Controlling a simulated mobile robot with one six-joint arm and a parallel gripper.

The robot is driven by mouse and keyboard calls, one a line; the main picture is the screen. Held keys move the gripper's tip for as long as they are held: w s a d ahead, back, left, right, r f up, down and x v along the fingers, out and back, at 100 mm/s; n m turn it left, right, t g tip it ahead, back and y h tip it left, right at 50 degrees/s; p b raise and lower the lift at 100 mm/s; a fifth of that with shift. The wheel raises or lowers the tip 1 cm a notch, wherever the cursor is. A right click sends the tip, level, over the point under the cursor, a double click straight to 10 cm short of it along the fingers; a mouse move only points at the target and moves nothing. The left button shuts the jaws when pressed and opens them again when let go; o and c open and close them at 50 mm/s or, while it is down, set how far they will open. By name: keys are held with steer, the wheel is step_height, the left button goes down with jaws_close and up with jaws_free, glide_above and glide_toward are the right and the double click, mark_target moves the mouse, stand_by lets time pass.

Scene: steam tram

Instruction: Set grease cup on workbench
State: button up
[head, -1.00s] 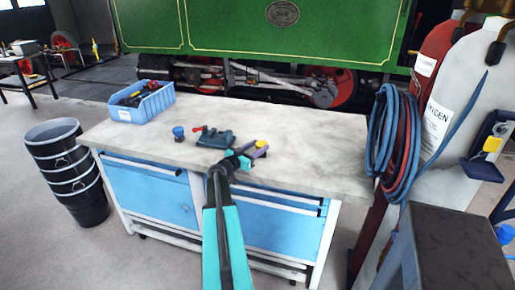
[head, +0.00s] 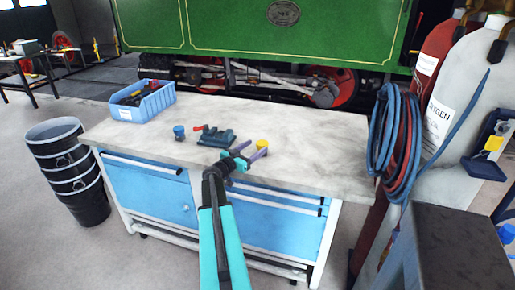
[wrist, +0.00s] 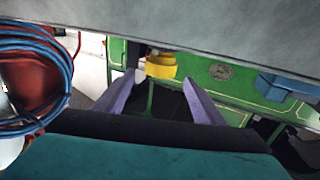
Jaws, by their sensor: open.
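A small yellow cup (head: 262,144), which I take for the grease cup, stands upright on the grey top of the workbench (head: 315,150), right of the middle. My gripper (head: 257,149) is open and empty just in front of it, its purple fingers spread low over the bench. In the wrist view, which looks upside down, the yellow cup (wrist: 161,65) stands on the bench top (wrist: 220,30), beyond and between the fingertips (wrist: 160,82). The cup shows apart from both fingers there.
A dark teal vise-like tool (head: 215,137) with a red part and a small blue cup (head: 179,132) stand left of my gripper. A blue bin (head: 142,101) sits at the back left. Hoses (head: 390,140) hang by the right end. The bench's right part is clear.

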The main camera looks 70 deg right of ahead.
steer(key=b+v, duration=0.2)
steer(key=v, duration=0.7)
steer(key=shift+a, duration=0.1)
stand_by(0.8)
